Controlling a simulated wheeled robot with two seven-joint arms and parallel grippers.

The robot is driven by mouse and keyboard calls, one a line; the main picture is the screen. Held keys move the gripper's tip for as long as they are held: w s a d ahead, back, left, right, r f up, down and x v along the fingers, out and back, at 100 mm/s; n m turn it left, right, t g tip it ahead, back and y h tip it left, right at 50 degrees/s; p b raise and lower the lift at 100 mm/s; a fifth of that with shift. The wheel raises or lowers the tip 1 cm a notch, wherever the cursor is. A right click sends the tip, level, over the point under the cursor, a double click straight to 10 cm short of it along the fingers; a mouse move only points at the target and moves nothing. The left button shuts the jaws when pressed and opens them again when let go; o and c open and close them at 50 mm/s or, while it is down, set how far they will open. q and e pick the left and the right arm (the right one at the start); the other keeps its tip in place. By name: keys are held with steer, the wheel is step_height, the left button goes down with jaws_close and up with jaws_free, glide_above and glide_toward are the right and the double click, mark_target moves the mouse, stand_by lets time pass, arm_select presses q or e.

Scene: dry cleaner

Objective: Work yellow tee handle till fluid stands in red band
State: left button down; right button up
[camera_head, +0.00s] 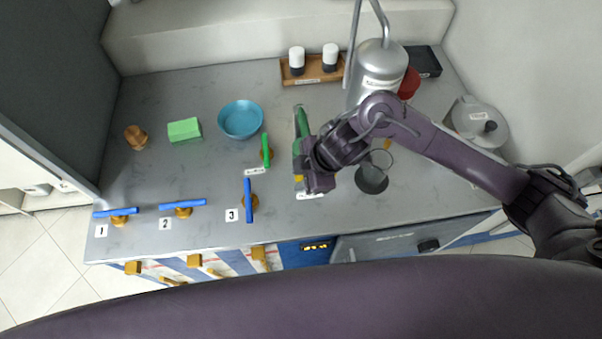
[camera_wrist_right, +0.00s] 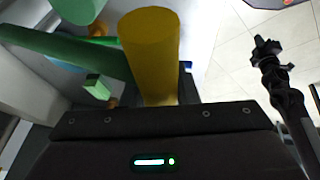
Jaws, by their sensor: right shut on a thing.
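My right gripper (camera_head: 316,172) reaches in from the right over the counter. It is shut on a yellow cylindrical handle (camera_wrist_right: 152,50), which stands up from the jaws in the wrist view. Only a small bit of yellow shows beside the gripper in the head view (camera_head: 298,178). A green bar (camera_head: 302,125) lies close to the jaws, and also shows in the wrist view (camera_wrist_right: 60,45). The red band and its fluid cannot be made out. A dark arm end, seemingly my left gripper (camera_wrist_right: 268,55), hangs over the floor, its jaws unclear.
A silver tank (camera_head: 380,65), a red item (camera_head: 409,83) and a glass vessel (camera_head: 371,180) stand near my arm. Blue levers (camera_head: 248,200), another green lever (camera_head: 266,150), a blue bowl (camera_head: 240,120) and a green sponge (camera_head: 184,130) are to the left.

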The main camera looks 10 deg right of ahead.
steer(key=shift+f+n+t+b, duration=0.15)
steer(key=shift+f+t+b, duration=0.55)
steer(key=shift+f+b, duration=1.85)
steer(key=shift+f+n+t+b, duration=0.15)
steer(key=shift+f+t+b, duration=0.55)
steer(key=shift+f+b, duration=1.8)
jaws_close()
steer(key=shift+r+b, duration=0.65)
steer(key=shift+r, duration=0.1)
steer(key=o, duration=1)
jaws_free()
steer(key=shift+o, duration=0.2)
